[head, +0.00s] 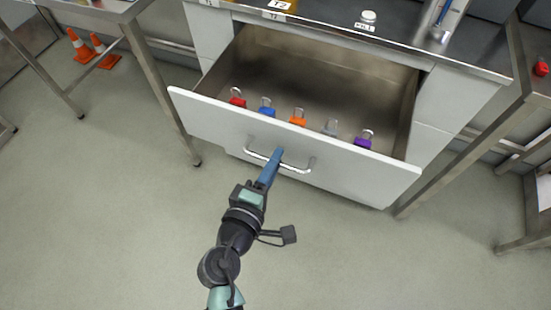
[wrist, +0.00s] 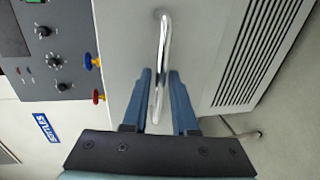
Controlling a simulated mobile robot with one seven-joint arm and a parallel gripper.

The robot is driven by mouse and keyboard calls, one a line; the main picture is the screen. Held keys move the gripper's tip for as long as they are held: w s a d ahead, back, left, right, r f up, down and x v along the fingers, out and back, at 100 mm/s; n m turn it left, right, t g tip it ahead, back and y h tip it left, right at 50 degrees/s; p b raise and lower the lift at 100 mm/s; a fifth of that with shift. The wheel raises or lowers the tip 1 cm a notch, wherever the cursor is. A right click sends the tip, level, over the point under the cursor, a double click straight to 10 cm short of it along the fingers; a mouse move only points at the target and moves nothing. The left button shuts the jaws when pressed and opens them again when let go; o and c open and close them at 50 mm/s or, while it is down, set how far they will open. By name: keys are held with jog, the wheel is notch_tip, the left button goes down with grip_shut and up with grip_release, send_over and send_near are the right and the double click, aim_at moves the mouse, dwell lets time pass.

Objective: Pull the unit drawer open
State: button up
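The white unit drawer (head: 210,117) stands pulled well out of the cabinet, its metal inside showing in the head view. It bears a bright metal bar handle (head: 296,168) on its front. My gripper (head: 278,154) reaches this handle from below in the picture. In the wrist view the handle (wrist: 163,50) passes between the two blue fingers of my gripper (wrist: 160,75). A gap shows between the fingers beside the bar, so they look open around it. Whether one finger touches the bar is unclear.
Padlocks stand along the drawer's front: red (head: 237,98), blue (head: 267,108), orange (head: 298,118), grey (head: 330,129) and purple (head: 364,141). Metal table legs (head: 160,85) flank the cabinet. Orange cones (head: 82,47) stand at upper left. The floor (head: 100,230) before the drawer is clear.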

jog(key=v, duration=1.2)
jog(key=shift+s+a+r, duration=0.1)
